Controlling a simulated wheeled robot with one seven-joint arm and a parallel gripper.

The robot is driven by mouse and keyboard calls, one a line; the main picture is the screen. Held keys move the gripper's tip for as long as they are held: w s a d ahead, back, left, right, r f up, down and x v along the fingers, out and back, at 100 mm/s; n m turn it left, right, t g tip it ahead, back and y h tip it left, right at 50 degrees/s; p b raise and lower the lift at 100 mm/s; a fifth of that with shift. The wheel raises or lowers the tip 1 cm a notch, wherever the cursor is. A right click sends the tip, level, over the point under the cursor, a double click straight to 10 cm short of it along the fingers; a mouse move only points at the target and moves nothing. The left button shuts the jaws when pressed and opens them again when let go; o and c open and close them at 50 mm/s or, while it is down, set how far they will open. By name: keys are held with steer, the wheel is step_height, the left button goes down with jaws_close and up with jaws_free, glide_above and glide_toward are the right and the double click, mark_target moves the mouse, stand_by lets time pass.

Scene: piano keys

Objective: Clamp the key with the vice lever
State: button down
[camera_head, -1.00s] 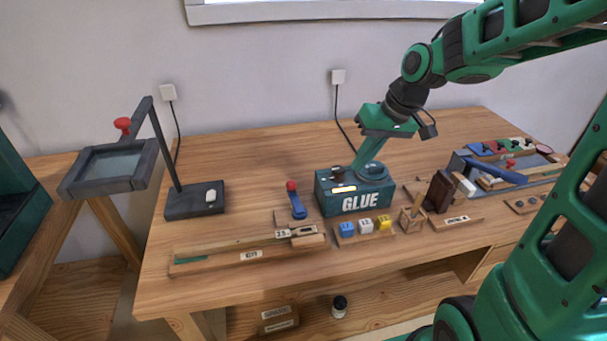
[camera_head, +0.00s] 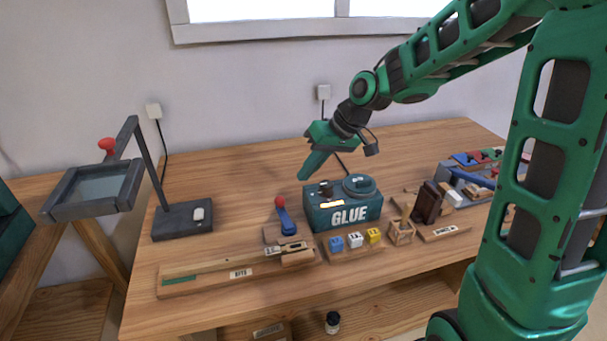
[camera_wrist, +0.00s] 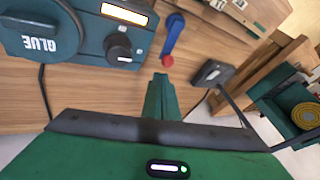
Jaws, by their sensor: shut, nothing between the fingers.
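The vice lever (camera_head: 286,222), a blue arm with a red knob, stands up behind that block, knob end at the back. It also shows in the wrist view (camera_wrist: 173,36), its red knob close ahead of my fingers. My gripper (camera_head: 304,176) is shut and empty, in the air above and behind the knob, apart from it. My shut fingers (camera_wrist: 160,80) show in the wrist view.
The teal GLUE box (camera_head: 344,212) stands just right of the lever. Dice on a tray (camera_head: 350,250) sit before it. A dark stand with a magnifier frame (camera_head: 95,190) is at left. Bare table (camera_head: 235,190) lies between stand and lever.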

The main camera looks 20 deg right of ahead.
glide_above(285, 214)
steer(key=w+d, duration=0.3)
step_height(285, 214, down, 7)
steer(key=shift+s+r, duration=0.1)
steer(key=shift+a, duration=0.1)
